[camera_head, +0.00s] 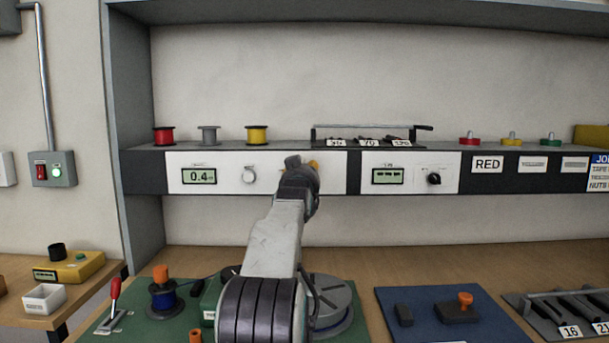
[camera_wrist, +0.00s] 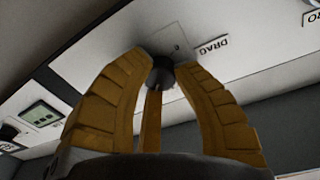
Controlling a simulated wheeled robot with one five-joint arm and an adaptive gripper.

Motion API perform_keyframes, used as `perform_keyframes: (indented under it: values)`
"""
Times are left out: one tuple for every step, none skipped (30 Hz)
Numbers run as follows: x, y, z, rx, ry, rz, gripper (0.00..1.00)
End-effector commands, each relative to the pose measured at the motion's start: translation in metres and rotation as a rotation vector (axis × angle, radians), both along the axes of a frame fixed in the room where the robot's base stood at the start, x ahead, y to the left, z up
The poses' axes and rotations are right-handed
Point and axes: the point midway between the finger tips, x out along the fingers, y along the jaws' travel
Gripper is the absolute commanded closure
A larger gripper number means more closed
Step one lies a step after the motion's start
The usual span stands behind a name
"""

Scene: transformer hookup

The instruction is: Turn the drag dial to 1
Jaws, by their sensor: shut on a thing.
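The drag dial (camera_wrist: 162,74) is a small dark knob on a white panel (camera_wrist: 110,62), beside a label reading DRAG (camera_wrist: 211,46) that appears upside down in the wrist view. My gripper (camera_wrist: 160,60) has its yellow fingers closed around the dial, one on each side. In the head view my gripper (camera_head: 302,168) reaches the white panel on the shelf front, and the arm hides the dial there. The dial's pointer and scale marks cannot be read.
Left of my gripper on the panel are a white knob (camera_head: 249,175) and a display reading 0.4 (camera_head: 199,176). To the right are another display (camera_head: 388,176) and a black knob (camera_head: 434,179). Spools and a tool rack (camera_head: 372,133) stand on the shelf above. The workbench below holds several items.

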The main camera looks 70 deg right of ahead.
Motion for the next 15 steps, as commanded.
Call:
perform_keyframes:
  values:
    - [0.0008, 0.0007, 0.0026, -0.013, 0.016, 0.001, 1.0]
    - [0.0011, 0.0007, 0.0026, -0.016, 0.026, 0.0, 1.0]
    - [0.0011, 0.0007, 0.0027, -0.02, 0.038, -0.001, 1.0]
    - [0.0012, 0.0008, 0.0027, -0.022, 0.046, -0.001, 1.0]
    - [0.0013, 0.0008, 0.0027, -0.025, 0.053, -0.001, 1.0]
    - [0.0015, 0.0008, 0.0028, -0.027, 0.06, -0.001, 1.0]
    - [0.0016, 0.0008, 0.0028, -0.029, 0.066, -0.002, 1.0]
    - [0.0016, 0.0008, 0.0028, -0.03, 0.07, -0.002, 1.0]
    - [0.0017, 0.0009, 0.0028, -0.032, 0.075, -0.001, 1.0]
    - [0.0018, 0.0009, 0.0029, -0.033, 0.076, -0.002, 1.0]
    - [0.0019, 0.0009, 0.003, -0.033, 0.078, -0.002, 1.0]
    - [0.0019, 0.0009, 0.003, -0.034, 0.079, -0.002, 1.0]
    - [0.0019, 0.0009, 0.003, -0.034, 0.08, -0.002, 1.0]
    - [0.002, 0.001, 0.003, -0.034, 0.081, -0.002, 1.0]
    - [0.0021, 0.001, 0.0031, -0.034, 0.081, -0.002, 1.0]
